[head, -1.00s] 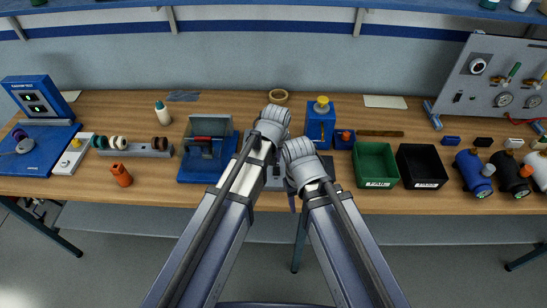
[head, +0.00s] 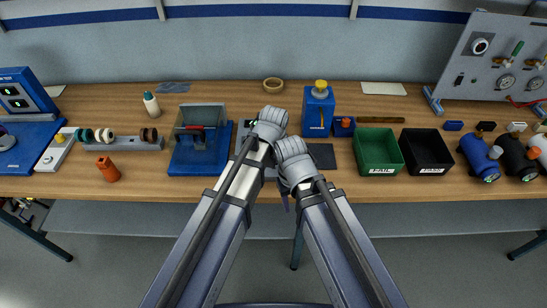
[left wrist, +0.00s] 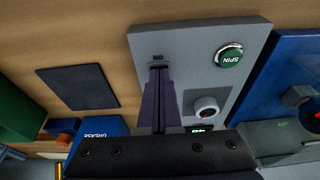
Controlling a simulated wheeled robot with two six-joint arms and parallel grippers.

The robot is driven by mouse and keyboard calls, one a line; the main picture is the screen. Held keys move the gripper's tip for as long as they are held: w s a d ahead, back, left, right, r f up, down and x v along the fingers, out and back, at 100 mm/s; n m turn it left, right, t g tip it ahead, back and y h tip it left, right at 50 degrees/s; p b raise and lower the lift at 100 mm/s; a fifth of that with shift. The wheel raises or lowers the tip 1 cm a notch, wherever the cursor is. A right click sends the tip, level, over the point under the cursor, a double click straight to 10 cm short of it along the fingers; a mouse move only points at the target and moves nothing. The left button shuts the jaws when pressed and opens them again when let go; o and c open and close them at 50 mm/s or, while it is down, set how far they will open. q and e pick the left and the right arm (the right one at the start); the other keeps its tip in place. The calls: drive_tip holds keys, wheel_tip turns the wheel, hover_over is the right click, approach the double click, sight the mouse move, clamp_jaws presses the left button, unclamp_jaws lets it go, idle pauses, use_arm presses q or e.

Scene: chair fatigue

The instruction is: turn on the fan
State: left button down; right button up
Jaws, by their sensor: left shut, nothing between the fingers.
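I cannot make out a fan with certainty in either view. A grey panel (left wrist: 190,62) fills the middle of the left wrist view; it has a green SPIN button (left wrist: 230,56), a round knob with a pale rim (left wrist: 207,106) and a small lit display (left wrist: 198,129). My left gripper (left wrist: 158,68) is shut and empty; its purple fingers are over the panel, tips by a small dark slot (left wrist: 157,57). I cannot tell if they touch. In the head view my forearms hide most of the panel (head: 243,128).
A blue fixture (head: 180,165) stands left of the panel. A dark pad (head: 322,156), a blue box with a yellow cap (head: 318,112), a green bin (head: 376,134) and a black bin (head: 426,136) stand to the right.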

use_arm(q)
drive_tip(key=shift+s+f, duration=0.1)
drive_tip(key=shift+f, duration=0.2)
drive_tip(key=shift+r, duration=0.1)
drive_tip(key=shift+w+r+p, duration=0.35)
drive_tip(key=shift+w, duration=0.4)
